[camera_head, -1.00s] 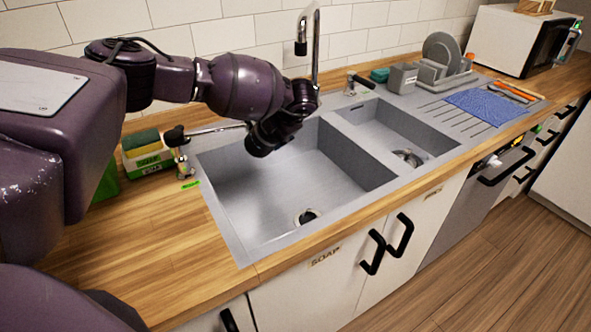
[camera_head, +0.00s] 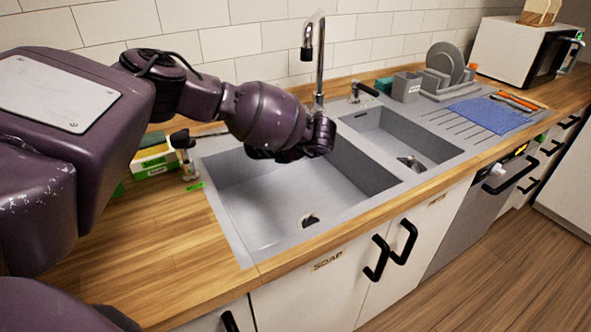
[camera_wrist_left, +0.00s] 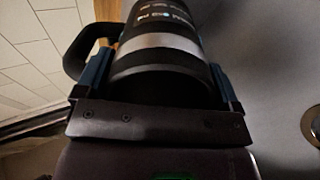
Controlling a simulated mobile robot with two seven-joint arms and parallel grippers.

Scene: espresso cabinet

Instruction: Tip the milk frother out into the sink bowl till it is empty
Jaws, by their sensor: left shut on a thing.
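The milk frother (camera_wrist_left: 160,75) is a black cylinder with a silver band, seen close up in the left wrist view. My left gripper (camera_wrist_left: 160,82) is shut around it, with a blue-grey finger on each side. A black handle (camera_wrist_left: 80,55) sticks out at its left. In the head view my left arm reaches over the sink bowl (camera_head: 255,205), the large grey left basin, and its wrist hangs above the back part. I cannot make out the frother apart from my dark wrist there. No liquid shows in the bowl. My right gripper is not in view.
A tall tap (camera_head: 319,65) rises just behind my wrist. A smaller basin (camera_head: 405,140) lies to the right. A sponge and green-yellow box (camera_head: 153,160) stand left of the sink. A dish rack (camera_head: 445,75) and blue cloth (camera_head: 488,115) lie at the right. The front-left worktop is clear.

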